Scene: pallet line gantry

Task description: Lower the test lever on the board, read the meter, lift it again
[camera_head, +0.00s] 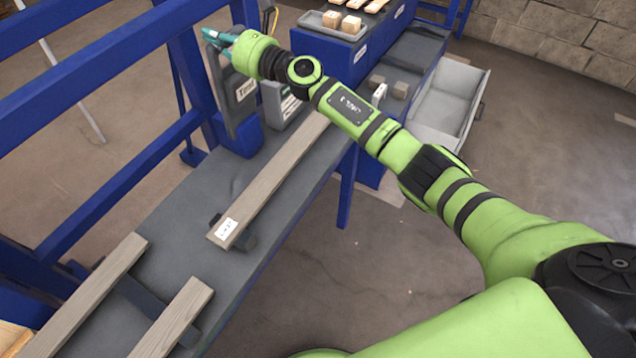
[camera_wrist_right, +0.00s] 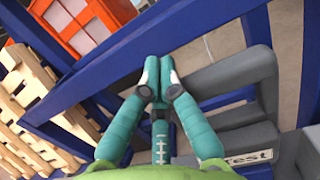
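A dark grey upright board (camera_head: 231,112) with a label reading "Test" stands on the blue frame at the bench's back edge. It also shows at the lower right of the right wrist view (camera_wrist_right: 272,128). My right gripper (camera_head: 212,38) is at the board's top left in the head view. In the right wrist view its teal fingers (camera_wrist_right: 158,84) are drawn together at the tips, beside a grey bar (camera_wrist_right: 225,73). I cannot tell whether this bar is the test lever, and no clear grip on it shows. No meter reading is legible. My left gripper is out of view.
A long plank (camera_head: 275,180) with a white tag lies along the grey bench (camera_head: 200,205). Blue rails (camera_head: 75,78) run at the left. A blue cabinet carries a tray (camera_head: 330,26) of wooden blocks. An open drawer (camera_head: 450,100) juts out at right.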

